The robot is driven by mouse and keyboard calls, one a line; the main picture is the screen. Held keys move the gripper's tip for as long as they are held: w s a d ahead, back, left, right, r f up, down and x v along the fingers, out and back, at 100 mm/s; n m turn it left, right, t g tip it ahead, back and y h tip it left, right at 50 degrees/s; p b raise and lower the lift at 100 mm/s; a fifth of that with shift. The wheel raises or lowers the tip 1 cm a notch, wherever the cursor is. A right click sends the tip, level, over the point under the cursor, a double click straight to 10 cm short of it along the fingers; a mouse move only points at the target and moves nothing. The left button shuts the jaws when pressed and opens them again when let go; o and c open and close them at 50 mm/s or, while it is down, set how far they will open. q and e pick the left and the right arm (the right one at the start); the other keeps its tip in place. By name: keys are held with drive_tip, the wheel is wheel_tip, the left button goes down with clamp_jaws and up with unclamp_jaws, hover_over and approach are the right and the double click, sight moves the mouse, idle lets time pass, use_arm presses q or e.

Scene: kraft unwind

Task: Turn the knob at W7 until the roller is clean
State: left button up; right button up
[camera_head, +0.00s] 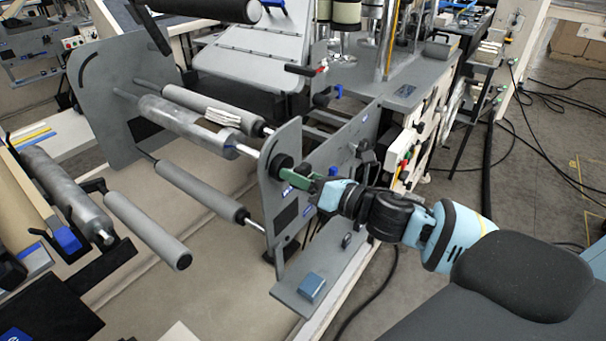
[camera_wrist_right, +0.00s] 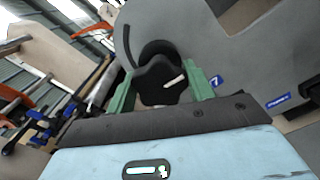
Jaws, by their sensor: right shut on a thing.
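The black knob (camera_wrist_right: 163,84) sits on the grey side plate beside a blue label marked 7 (camera_wrist_right: 215,81). The knob also shows in the head view (camera_head: 280,166), at the plate's outer face. My right gripper (camera_head: 298,178) has its green fingers on either side of the knob and is shut on it. A white pointer mark on the knob tilts up to the right in the wrist view. A silver roller (camera_head: 183,124) runs left from the plate, in line with the knob. My left gripper is out of view.
Grey rollers (camera_head: 196,188) run between the side plates (camera_head: 120,90). A small blue block (camera_head: 311,287) sits on the ledge below my right gripper. Black cables (camera_head: 550,105) lie on the floor at right.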

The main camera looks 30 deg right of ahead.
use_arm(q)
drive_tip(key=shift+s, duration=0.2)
use_arm(e)
drive_tip(key=shift+r+m+p, duration=0.1)
drive_tip(key=shift+m+p, duration=0.2)
drive_tip(key=shift+m, duration=0.4)
drive_tip(key=shift+m+p, duration=0.65)
drive_tip(key=shift+m, duration=1.25)
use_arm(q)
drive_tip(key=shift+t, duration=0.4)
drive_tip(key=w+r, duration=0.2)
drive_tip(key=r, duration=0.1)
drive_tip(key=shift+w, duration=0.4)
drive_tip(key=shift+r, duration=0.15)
